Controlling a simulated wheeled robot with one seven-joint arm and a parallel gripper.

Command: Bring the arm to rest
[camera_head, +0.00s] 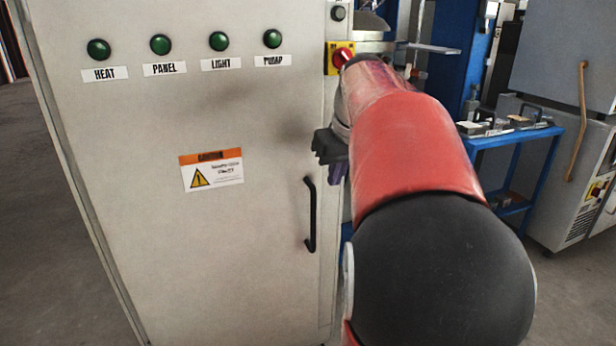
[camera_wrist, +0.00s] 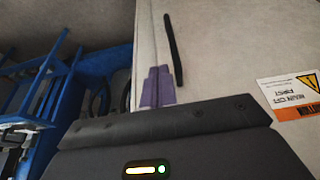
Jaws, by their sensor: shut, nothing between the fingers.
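My red and black arm reaches forward on the right side of the head view, in front of the edge of a grey cabinet (camera_head: 130,230). My gripper (camera_head: 338,172) hangs beside the cabinet's front, a little above and right of its black door handle (camera_head: 310,215). In the wrist view my gripper's purple fingers (camera_wrist: 158,70) are together with nothing between them.
Green buttons (camera_head: 160,44) labelled HEAT, PANEL, LIGHT and PUMP line the cabinet's top, above a warning label (camera_head: 212,170). A red knob on a yellow plate (camera_head: 332,58) sits close to my arm. A blue cart (camera_head: 545,150) stands at the right. Bare floor shows at the left.

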